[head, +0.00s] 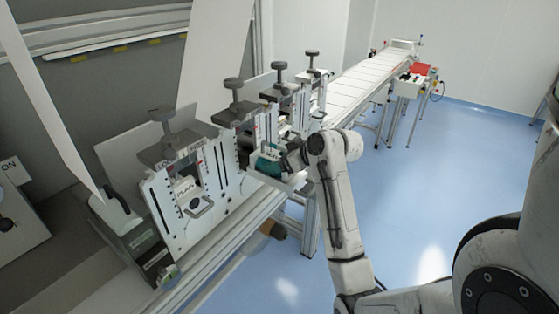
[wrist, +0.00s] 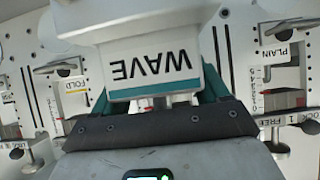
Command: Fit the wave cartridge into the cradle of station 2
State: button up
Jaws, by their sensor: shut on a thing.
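The wave cartridge, a white block with a teal edge (wrist: 150,65), fills the upper middle of the wrist view, its "WAVE" label upside down. In the head view its teal part (head: 267,161) shows at the front of the second station from the near end. My gripper (wrist: 157,98) is shut on the cartridge; in the head view my gripper (head: 285,158) is at the station's front. The cartridge lies between the stations marked PLAIN and FOLD. The cradle of station 2 is hidden behind the cartridge and gripper, so how far in it sits cannot be told.
The near station carries a PLAIN cartridge (head: 186,190); a FOLD cartridge (wrist: 76,87) is in the neighbour on the other side. Grey clamp knobs (head: 234,88) stand above the stations. A white conveyor (head: 365,75) runs to the back. Blue floor (head: 430,180) is clear at right.

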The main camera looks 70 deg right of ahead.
jog(key=o, duration=1.6)
jog(key=shift+f, duration=0.15)
jog(key=shift+c, duration=0.2)
jog(key=shift+s, duration=0.1)
jog(key=b+v, duration=0.1)
jog(key=v, duration=0.9)
jog(key=shift+s+r+b, duration=0.25)
jog(key=shift+b, duration=0.05)
